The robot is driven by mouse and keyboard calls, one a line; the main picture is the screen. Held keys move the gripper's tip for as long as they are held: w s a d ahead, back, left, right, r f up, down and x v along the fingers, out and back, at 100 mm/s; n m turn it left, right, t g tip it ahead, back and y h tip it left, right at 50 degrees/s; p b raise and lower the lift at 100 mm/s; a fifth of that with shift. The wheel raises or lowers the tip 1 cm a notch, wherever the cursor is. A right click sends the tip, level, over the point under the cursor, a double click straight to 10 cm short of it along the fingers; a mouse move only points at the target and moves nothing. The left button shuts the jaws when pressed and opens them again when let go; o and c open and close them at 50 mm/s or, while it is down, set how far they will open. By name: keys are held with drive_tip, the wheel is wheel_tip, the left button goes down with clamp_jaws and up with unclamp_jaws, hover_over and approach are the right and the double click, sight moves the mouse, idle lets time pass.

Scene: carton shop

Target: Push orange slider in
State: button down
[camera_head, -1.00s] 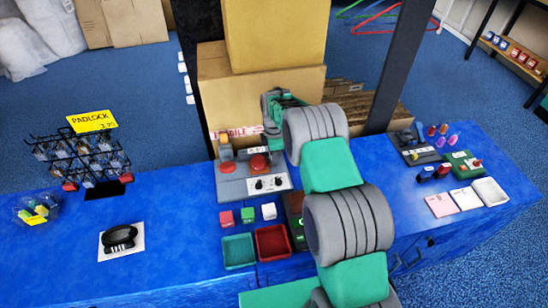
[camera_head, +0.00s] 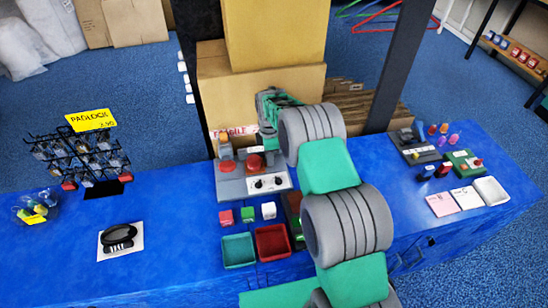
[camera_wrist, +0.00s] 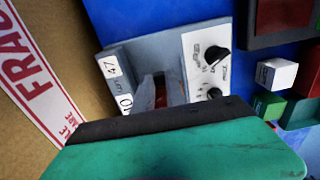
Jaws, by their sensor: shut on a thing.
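A grey control unit (camera_head: 235,188) stands on the blue table, and its grey body with a white knob plate also shows in the wrist view (camera_wrist: 195,45). No orange shows clearly in the wrist view.
Cartons (camera_head: 270,90) stand just behind the unit. Red, green and white cubes (camera_head: 269,211) and two trays (camera_head: 238,251) lie in front. A padlock rack (camera_head: 85,160) is at the left, and another device (camera_head: 410,145) at the right.

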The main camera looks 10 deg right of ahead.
drive_tip(key=a+b, duration=0.3)
drive_tip(key=a, duration=0.6)
drive_tip(key=shift+a, duration=0.45)
drive_tip(key=c, duration=1.6)
unclamp_jaws()
drive_tip(key=shift+a, duration=0.25)
drive_tip(key=shift+o, duration=1.2)
drive_tip(key=shift+d, duration=0.25)
wheel_tip(320, 180, up, 8)
drive_tip(key=shift+b, duration=0.4)
